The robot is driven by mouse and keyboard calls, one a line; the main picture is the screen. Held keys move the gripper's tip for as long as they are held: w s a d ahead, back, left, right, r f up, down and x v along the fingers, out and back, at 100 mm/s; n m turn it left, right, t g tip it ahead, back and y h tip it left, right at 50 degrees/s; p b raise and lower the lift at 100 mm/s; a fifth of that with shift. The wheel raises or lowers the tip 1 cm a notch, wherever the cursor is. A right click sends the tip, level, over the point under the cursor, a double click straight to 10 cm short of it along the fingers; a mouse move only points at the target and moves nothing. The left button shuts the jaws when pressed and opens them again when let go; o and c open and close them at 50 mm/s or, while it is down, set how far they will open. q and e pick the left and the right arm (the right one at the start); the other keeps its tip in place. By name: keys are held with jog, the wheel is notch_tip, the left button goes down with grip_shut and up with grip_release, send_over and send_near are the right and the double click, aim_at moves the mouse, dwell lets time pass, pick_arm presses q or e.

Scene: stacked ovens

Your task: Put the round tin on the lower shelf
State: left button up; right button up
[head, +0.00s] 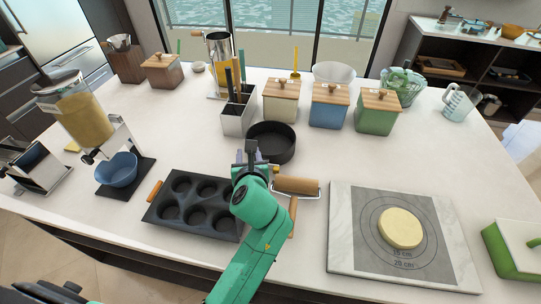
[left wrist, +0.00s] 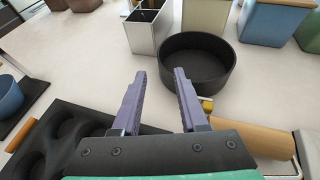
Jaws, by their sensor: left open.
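The round tin (head: 283,150) is a dark, open, empty-looking round pan standing upright on the white counter. It also shows in the left wrist view (left wrist: 198,80), just beyond the fingertips. My left gripper (head: 248,155) is at the tin's near left side. Its two purple fingers (left wrist: 160,75) are spread with nothing between them, and the tin's near wall lies ahead and slightly right. Contact with the tin cannot be told. My right gripper is not in view. A dark shelf unit (head: 462,66) stands at the back right; whether it is the task's lower shelf is unclear.
A muffin tray (head: 222,224) lies left of my arm and a rolling pin (head: 296,186) lies right of it. A utensil holder (head: 236,121) and lidded canisters (head: 329,110) stand behind the tin. A marble board (head: 345,230) with dough lies right. Counter right of the tin is clear.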

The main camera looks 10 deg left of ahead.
pick_arm(q)
jog(key=x, duration=0.5)
jog(key=f+x, duration=0.1)
jog(key=x, duration=0.9)
jog(key=shift+s+f+p, duration=0.1)
jog(key=shift+f+p, duration=0.2)
jog(key=shift+s+r, duration=0.1)
grip_shut()
dwell(0.4)
